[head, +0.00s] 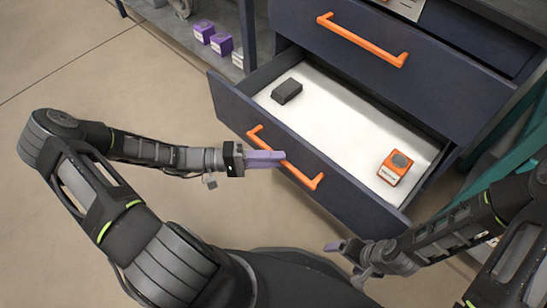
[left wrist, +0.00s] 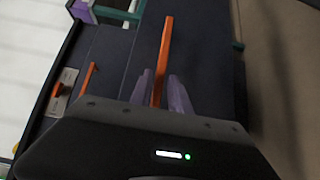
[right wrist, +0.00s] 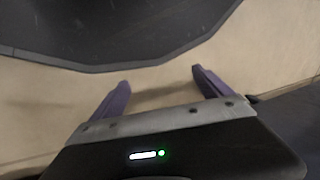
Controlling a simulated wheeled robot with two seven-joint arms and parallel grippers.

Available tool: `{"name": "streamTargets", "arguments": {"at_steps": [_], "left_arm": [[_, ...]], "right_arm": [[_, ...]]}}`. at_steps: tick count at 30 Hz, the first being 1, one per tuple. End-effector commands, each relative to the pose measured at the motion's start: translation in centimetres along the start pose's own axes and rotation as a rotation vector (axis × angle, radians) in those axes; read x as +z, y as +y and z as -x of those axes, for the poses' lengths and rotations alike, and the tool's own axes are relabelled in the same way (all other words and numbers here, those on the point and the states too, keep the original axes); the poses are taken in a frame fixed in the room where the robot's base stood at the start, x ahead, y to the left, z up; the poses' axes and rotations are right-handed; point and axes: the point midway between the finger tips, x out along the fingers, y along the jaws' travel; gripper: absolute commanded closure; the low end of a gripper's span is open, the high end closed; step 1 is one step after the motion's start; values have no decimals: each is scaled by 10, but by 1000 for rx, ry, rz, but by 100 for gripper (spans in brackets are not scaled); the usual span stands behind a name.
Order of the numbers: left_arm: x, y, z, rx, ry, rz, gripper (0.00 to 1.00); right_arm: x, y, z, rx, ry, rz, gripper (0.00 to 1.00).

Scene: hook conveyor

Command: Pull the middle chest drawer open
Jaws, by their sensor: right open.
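A dark blue chest drawer (head: 235,108) stands pulled out, with its white inside showing. Another closed drawer front is above it. Its orange handle (head: 312,182) runs along the front and also shows in the left wrist view (left wrist: 166,42). My left gripper (head: 280,157) is at this handle, its purple fingers on either side of the bar and close to it, apparently shut on it. My right gripper (right wrist: 160,85) is open and empty, low in front of the chest near my base; it also shows in the head view (head: 338,246).
The open drawer holds a black block (head: 287,91) and an orange box (head: 394,168). The closed drawer above has its own orange handle (head: 362,41). Purple boxes (head: 221,44) stand on a shelf at the back left. A teal frame (head: 505,135) is at the right. The floor at left is clear.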

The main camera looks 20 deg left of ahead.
Motion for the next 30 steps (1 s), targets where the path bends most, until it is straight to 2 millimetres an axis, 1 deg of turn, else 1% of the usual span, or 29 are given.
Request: {"name": "streamTargets", "arguments": {"at_steps": [1, 4, 11, 14, 17, 24, 27, 30], "left_arm": [[0, 0, 0, 0, 0, 0, 73], [0, 0, 0, 1, 0, 0, 65], [0, 1, 0, 1, 0, 0, 65], [0, 1, 4, 1, 1, -1, 65], [-1, 1, 14, -1, 4, 0, 65], [-1, 1, 53, -2, 3, -1, 65], [-1, 1, 67, 0, 3, -1, 65], [0, 0, 75, 0, 1, 1, 65]], "right_arm": [[0, 0, 0, 0, 0, 0, 11], [0, 0, 0, 0, 0, 0, 11], [0, 0, 0, 0, 0, 0, 11], [0, 0, 1, 0, 0, 0, 11], [0, -2, 3, -1, -1, 1, 11], [2, -5, 9, -3, -6, 3, 11], [3, -6, 10, -4, -7, 4, 11], [3, -7, 11, -4, -8, 5, 11]]}}
